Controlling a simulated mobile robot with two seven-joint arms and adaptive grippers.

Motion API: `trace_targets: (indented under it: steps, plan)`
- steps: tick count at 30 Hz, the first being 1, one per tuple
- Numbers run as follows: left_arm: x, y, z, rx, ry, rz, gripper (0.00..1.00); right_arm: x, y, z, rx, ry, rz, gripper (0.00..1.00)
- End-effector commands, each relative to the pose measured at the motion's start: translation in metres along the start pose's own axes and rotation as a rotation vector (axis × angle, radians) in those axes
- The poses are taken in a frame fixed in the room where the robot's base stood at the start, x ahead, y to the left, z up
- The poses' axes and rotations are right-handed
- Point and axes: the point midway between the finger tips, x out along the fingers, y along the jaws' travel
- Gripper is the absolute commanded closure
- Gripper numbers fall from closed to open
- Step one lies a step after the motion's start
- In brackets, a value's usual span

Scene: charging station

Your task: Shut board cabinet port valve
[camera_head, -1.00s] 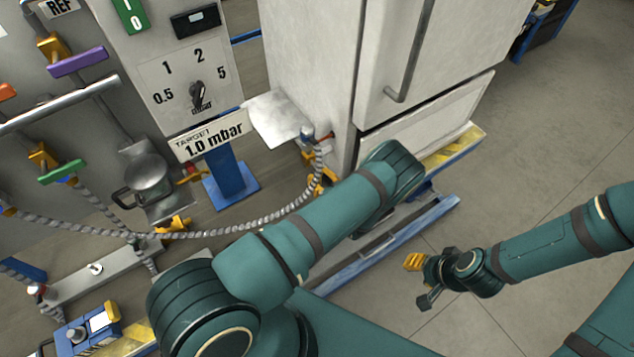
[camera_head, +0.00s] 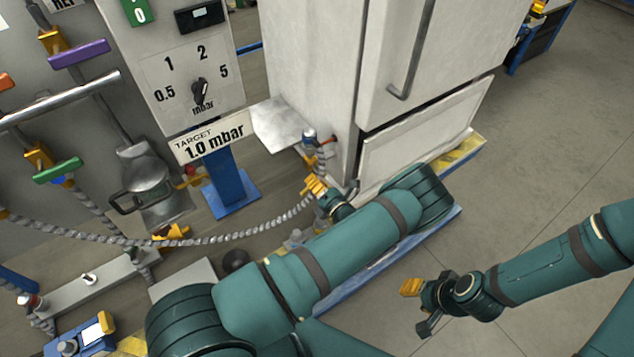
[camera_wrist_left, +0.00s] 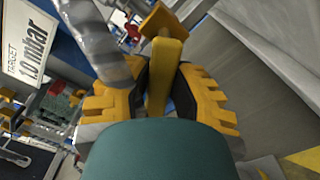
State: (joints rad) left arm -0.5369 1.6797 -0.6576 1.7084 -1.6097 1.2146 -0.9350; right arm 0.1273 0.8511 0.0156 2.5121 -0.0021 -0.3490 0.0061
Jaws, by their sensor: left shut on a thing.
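The port valve's yellow handle (camera_wrist_left: 163,62) stands between the yellow fingers of my left gripper (camera_wrist_left: 157,95) in the left wrist view. The gripper is shut on it. In the head view my left gripper (camera_head: 316,187) is low beside the white cabinet (camera_head: 318,85), just below the hose fitting (camera_head: 310,138) at the cabinet's side. The handle cannot be told apart from the fingers there. The forearm hides part of the wrist. My right gripper (camera_head: 421,307) is open and empty over the floor at the lower right.
A braided hose (camera_head: 235,236) runs from the fitting across to the left and passes close to the left gripper in the wrist view (camera_wrist_left: 95,45). A target sign (camera_head: 212,138) and a blue post (camera_head: 230,180) stand left of the cabinet.

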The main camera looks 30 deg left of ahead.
Motion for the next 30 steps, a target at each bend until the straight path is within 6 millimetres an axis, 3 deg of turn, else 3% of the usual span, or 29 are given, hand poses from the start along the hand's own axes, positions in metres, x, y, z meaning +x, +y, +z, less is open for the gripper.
trace_targets:
  steps: [15,30]
  plan:
    - [0.002,0.013,0.004,0.424,-0.003,0.007,1.0,-0.003,-0.001,-0.001,0.001,0.002,0.0,0.59]
    - [0.002,0.017,0.006,0.577,-0.001,0.006,1.0,-0.004,-0.001,-0.002,0.001,0.004,0.0,0.59]
